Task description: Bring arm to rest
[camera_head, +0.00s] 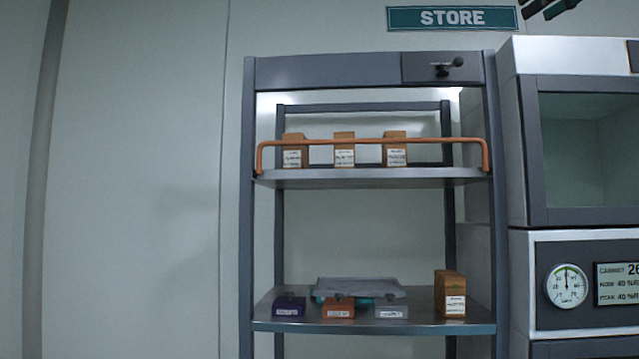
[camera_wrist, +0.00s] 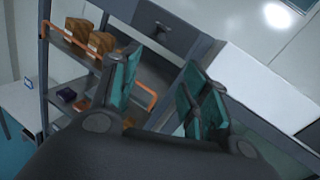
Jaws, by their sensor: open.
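My gripper (camera_wrist: 160,66) shows in the wrist view with its two teal-padded fingers spread apart. Nothing is between them. The view is tilted, and the shelf rack and a white cabinet lie beyond the fingers. In the head view, a dark part at the top right edge may be the tip of my gripper; most of the arm is out of that view.
A grey rack (camera_head: 325,72) stands under a STORE sign (camera_head: 452,18). Its upper shelf, with an orange rail (camera_head: 370,141), holds three wooden blocks. Its lower shelf holds small boxes, a grey-topped tray (camera_head: 358,287) and wooden blocks (camera_head: 450,293). A cabinet (camera_head: 522,150) adjoins right.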

